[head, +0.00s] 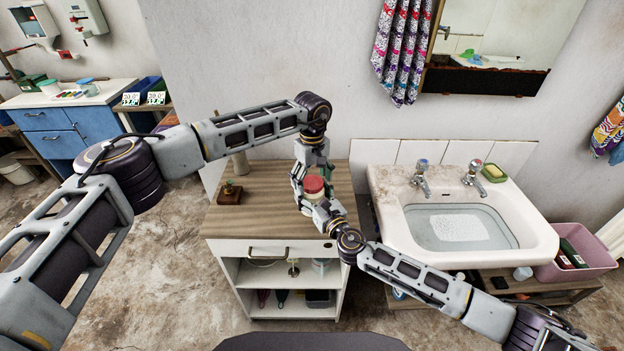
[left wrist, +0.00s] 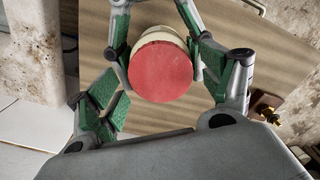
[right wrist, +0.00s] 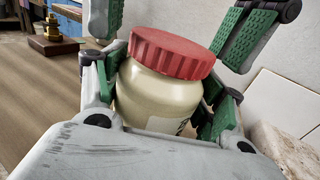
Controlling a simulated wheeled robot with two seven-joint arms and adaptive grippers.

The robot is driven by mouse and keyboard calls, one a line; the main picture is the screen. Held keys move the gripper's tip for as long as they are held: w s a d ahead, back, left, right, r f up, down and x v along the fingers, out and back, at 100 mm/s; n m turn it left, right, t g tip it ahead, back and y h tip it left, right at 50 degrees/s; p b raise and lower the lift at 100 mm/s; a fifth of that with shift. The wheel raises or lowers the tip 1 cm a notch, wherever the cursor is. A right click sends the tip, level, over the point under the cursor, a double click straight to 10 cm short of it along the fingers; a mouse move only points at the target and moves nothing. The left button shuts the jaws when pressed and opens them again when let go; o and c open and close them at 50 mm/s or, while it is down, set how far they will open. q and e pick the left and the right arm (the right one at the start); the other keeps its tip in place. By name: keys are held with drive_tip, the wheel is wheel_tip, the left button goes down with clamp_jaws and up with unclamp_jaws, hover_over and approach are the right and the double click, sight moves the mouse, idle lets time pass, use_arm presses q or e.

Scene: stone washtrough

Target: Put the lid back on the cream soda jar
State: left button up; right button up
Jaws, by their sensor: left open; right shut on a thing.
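The cream soda jar (right wrist: 155,97) is a pale cream jar with a white label, upright on or just above the wooden cabinet top. The red ribbed lid (right wrist: 172,53) sits over its mouth; how tightly it is seated I cannot tell. The lid also shows in the head view (head: 314,184) and from above in the left wrist view (left wrist: 161,68). My right gripper (right wrist: 165,100) is shut on the jar body, one pad on each side. My left gripper (left wrist: 165,92) is open, its fingers spread around the lid's level and apart from it.
A small wooden block with a brass piece (head: 230,193) stands left on the cabinet top (head: 262,208). A sink (head: 465,215) with water is to the right, a pink basin (head: 578,250) beyond it. A blue cabinet (head: 55,130) stands far left. The cabinet top's front left is clear.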

use_arm(q)
drive_tip(key=shift+r, duration=2.25)
drive_tip(key=shift+f, duration=0.1)
drive_tip(key=shift+c, duration=0.3)
